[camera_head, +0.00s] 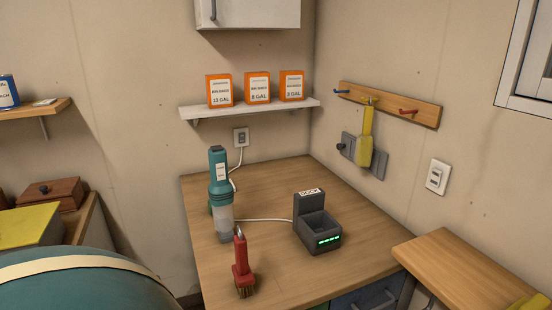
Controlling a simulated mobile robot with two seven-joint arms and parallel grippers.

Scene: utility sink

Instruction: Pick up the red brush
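A red brush (242,262) stands on the wooden counter (281,279) near its front left edge. Its handle points up and its tan bristles point down. It looks upright, and nothing is holding it. Neither of my grippers is in view.
A teal handheld vacuum (219,185) stands close behind the brush. A dark grey dock (316,228) with green lights sits to the right, with a white cord (265,220) on the counter. Orange boxes (257,88) stand on a shelf.

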